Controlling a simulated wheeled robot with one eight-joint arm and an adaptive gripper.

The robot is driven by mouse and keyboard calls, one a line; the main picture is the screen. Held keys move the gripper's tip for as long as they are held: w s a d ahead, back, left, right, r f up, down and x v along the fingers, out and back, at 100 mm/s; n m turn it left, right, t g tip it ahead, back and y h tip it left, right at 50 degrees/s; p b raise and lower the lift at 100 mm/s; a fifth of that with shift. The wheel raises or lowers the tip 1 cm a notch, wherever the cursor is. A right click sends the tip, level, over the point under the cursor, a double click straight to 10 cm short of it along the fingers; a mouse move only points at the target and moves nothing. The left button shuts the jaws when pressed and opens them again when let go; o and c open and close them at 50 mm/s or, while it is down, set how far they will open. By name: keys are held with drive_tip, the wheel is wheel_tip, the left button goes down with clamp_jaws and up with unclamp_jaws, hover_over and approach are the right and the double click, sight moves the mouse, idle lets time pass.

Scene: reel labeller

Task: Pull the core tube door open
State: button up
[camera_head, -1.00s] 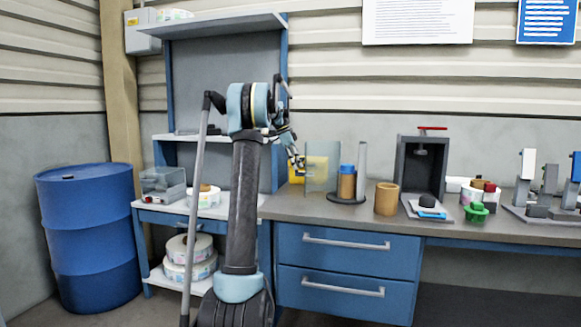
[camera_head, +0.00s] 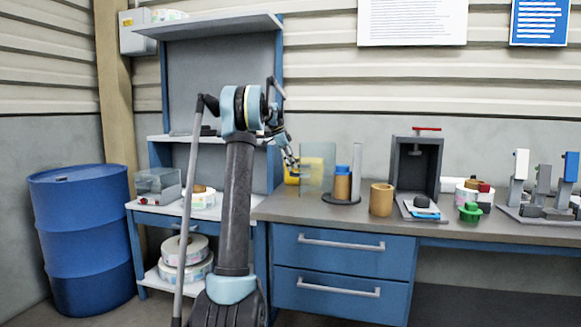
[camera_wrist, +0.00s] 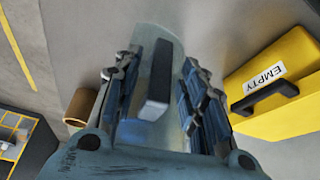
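The core tube door appears to be the clear panel (camera_head: 318,175) standing on the bench, left of a brown core stack with a blue top (camera_head: 342,184). In the wrist view the see-through door (camera_wrist: 158,42) carries a grey bar handle (camera_wrist: 157,80). My gripper (camera_head: 292,165) is at the left side of the panel. In the wrist view its fingers (camera_wrist: 160,95) are apart on either side of the handle, with visible gaps. I cannot tell how deep the handle sits between them. The tube itself is partly hidden by the panel.
A yellow case labelled EMPTY (camera_wrist: 285,85) lies close beside the fingers, behind the panel in the head view. A brown core (camera_head: 381,199) stands right of the stack. A dark press frame (camera_head: 417,165) is further right. The bench front is clear.

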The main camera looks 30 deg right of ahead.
drive_tip(key=v, duration=1.2)
idle(0.4)
